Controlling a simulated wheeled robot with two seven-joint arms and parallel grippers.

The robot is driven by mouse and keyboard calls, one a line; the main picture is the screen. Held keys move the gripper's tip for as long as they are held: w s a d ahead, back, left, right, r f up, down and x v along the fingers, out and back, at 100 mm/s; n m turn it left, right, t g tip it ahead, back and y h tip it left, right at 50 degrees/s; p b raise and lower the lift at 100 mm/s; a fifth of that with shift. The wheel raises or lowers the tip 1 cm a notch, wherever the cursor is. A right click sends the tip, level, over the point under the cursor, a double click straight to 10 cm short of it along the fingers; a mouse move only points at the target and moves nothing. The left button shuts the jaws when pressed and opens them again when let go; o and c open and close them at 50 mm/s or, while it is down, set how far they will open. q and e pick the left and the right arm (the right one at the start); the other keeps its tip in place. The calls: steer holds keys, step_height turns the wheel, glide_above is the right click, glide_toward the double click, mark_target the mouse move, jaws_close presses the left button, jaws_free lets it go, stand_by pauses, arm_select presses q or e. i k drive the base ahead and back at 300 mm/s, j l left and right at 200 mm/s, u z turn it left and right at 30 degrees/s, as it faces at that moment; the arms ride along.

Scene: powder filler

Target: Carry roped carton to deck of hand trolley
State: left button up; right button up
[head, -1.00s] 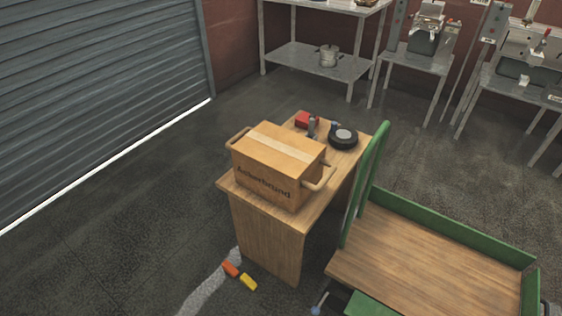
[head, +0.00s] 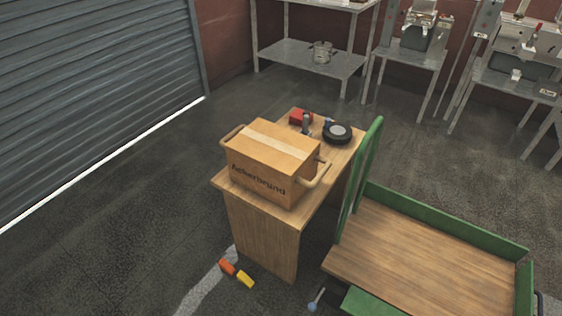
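The roped carton (head: 262,172) is a brown box with a pale tape strip on top and dark lettering on its front. It sits upright on a small wooden table (head: 265,235), near the table's front end. A rope handle shows at its left end and another at its right end. The hand trolley has a green frame (head: 362,175) and a wooden deck (head: 425,250) with green side rails. It stands to the right of the table, and its bare deck is partly cut off by the bottom edge. Neither of my grippers shows in the head view.
A black tape roll (head: 337,132) and a red item (head: 301,117) lie behind the carton. An orange and a yellow piece (head: 244,279) lie on the floor by the table. Metal shelves (head: 312,57) stand at the back. Floor left of the table is clear.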

mark_target(437, 293)
steer(key=i+j+z, duration=0.1)
steer(key=j+z, duration=0.15)
steer(key=z, duration=0.15)
steer(key=i+j+z, duration=0.1)
steer(key=j+z, duration=0.15)
steer(key=z, duration=0.15)
steer(key=j+z, duration=0.25)
steer(key=z, duration=0.15)
